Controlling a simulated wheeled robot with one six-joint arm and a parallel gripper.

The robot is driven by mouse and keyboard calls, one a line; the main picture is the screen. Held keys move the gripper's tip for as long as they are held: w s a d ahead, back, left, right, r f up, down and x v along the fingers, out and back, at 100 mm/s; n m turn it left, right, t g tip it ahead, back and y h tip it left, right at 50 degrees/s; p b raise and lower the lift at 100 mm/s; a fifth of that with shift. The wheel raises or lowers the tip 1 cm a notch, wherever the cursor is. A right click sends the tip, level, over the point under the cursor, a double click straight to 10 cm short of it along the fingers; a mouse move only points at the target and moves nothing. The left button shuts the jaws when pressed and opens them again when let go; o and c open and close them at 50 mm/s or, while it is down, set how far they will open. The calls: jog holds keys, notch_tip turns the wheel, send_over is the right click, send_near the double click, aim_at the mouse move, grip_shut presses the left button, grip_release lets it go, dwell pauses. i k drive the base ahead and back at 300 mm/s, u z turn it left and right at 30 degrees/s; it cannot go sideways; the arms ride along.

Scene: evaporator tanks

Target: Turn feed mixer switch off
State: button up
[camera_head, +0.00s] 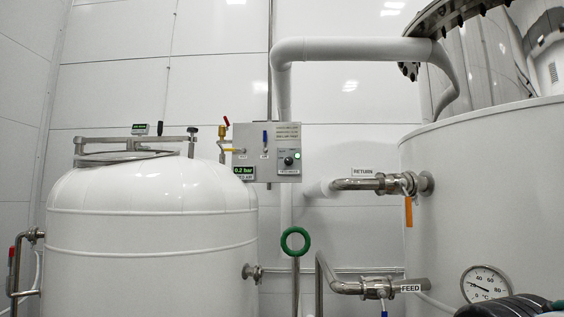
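A grey control panel (254,138) is mounted between the two tanks, in the middle of the view. On its lower right is a black rotary switch (288,161) on a light plate, with a small green light (297,155) beside it. The label under the switch is too small to read surely, and so is the exact angle of the knob. A blue-handled valve (265,141) sits to the left of the switch.
A white tank (150,225) stands at left, with a "0.2 bar" display (243,170) by the panel. A larger tank (500,190) stands at right. A green ring handle (295,241) rises below the panel. RETURN (363,184) and FEED (372,288) pipes jut out at right.

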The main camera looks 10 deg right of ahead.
aim_at(288, 161)
jog(key=u, duration=0.8)
jog(key=i, duration=1.25)
jog(key=z, duration=0.05)
